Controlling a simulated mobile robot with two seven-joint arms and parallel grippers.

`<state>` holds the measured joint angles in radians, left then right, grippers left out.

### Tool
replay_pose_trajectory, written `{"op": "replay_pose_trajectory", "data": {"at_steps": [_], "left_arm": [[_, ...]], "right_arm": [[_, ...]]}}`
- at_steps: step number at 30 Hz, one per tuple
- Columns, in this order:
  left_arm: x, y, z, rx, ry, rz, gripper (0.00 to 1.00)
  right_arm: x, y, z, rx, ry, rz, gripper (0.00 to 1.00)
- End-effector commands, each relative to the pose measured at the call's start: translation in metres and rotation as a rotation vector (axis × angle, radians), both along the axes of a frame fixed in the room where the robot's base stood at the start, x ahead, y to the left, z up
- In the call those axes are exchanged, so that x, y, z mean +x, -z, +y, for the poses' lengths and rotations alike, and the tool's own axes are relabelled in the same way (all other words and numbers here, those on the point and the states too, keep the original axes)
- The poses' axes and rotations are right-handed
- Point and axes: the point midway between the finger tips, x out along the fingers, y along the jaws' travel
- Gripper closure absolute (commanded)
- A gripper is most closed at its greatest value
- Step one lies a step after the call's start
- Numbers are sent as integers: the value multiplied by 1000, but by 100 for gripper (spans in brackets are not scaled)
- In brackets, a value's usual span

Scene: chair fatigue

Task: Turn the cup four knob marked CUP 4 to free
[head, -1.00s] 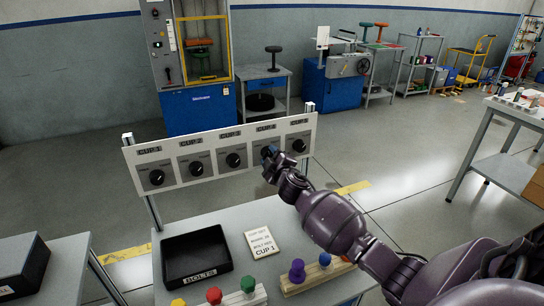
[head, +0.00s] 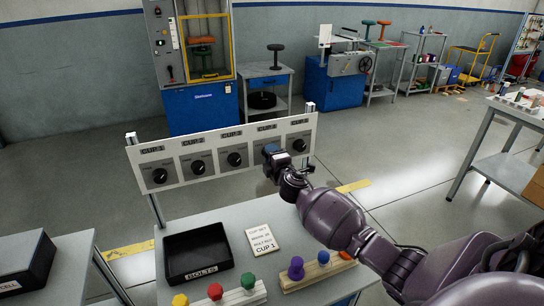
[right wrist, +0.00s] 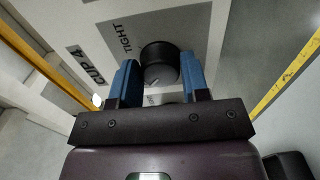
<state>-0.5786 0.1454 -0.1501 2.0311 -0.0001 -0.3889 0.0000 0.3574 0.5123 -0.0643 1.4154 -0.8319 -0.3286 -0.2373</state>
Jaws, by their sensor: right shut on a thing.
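The white panel (head: 223,162) carries a row of round black knobs, each on a grey plate. The cup four knob (right wrist: 160,65) is black and round in the right wrist view, with the "CUP 4" label (right wrist: 87,66) and the word "TIGHT" (right wrist: 124,38) beside it. My right gripper (head: 271,151) is at the fourth plate from the left. Its two blue fingers lie on either side of the knob, shut on it. In the head view the gripper hides this knob. My left gripper is out of view.
The neighbouring knobs (head: 234,159) and (head: 300,145) flank the gripper on the panel. On the bench below are a black bolt tray (head: 197,252), a "CUP 1" card (head: 263,240) and racks of coloured knobs (head: 318,270).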

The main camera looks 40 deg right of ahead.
Motion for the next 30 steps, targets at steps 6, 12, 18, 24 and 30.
{"op": "replay_pose_trajectory", "data": {"at_steps": [6,12,18,24,30], "left_arm": [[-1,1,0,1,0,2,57],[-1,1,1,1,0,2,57],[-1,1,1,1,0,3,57],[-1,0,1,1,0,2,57],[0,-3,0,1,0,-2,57]], "right_arm": [[0,1,0,-9,0,3,81],[0,1,0,-9,0,3,81],[0,1,0,-8,0,3,33],[0,0,0,-8,0,2,33],[-9,0,2,-7,-1,2,33]]}}
